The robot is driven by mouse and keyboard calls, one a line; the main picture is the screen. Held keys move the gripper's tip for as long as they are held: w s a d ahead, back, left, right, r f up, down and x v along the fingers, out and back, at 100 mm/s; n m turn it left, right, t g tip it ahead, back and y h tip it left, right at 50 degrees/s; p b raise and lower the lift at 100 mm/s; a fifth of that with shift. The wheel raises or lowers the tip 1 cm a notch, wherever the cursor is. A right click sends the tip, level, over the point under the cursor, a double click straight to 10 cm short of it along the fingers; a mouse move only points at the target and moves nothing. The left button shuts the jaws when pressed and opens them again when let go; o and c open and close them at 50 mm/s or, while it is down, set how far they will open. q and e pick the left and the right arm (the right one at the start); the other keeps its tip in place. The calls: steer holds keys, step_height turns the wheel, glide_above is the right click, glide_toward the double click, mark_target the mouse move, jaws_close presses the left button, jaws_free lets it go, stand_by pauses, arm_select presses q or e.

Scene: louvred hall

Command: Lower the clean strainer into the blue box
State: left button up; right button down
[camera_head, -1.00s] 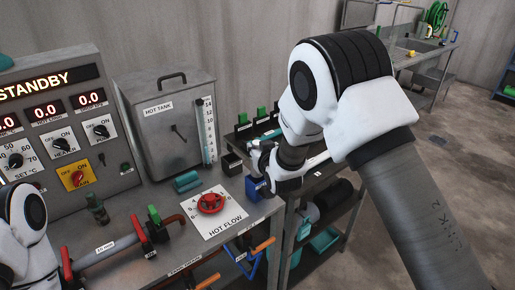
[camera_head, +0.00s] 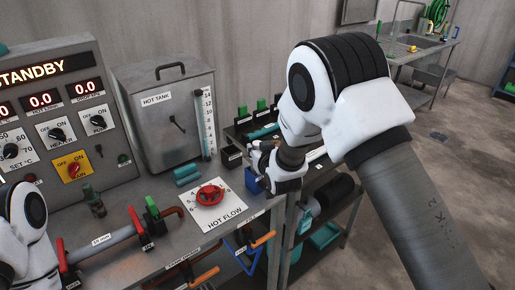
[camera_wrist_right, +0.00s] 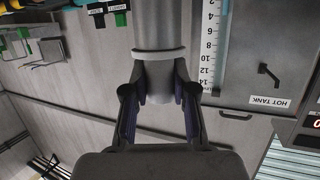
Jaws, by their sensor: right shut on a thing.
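My right gripper (camera_wrist_right: 158,110) is shut on a grey cylindrical piece with a collar, which I take to be the strainer (camera_wrist_right: 160,28). It extends away from the fingers, up out of the right wrist view. In the head view the right gripper (camera_head: 264,163) is beside the blue box (camera_head: 251,181) at the right end of the bench. The hand hides part of that box and most of the strainer. I cannot tell whether the strainer is over the box. My left arm shows at the lower left, but its gripper is out of view.
A small black box (camera_head: 231,157) sits near the blue box. A lower shelf unit (camera_head: 325,190) stands to the right, with open floor beyond.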

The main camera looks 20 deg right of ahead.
steer(key=shift+f+b, duration=1.9)
steer(key=shift+f, duration=0.65)
steer(key=c, duration=0.9)
jaws_free()
steer(key=shift+o, duration=0.2)
steer(key=s+r+p, duration=0.4)
steer(key=r, duration=0.1)
steer(key=shift+r, duration=0.4)
steer(key=shift+s, duration=0.1)
steer(key=v, duration=1.2)
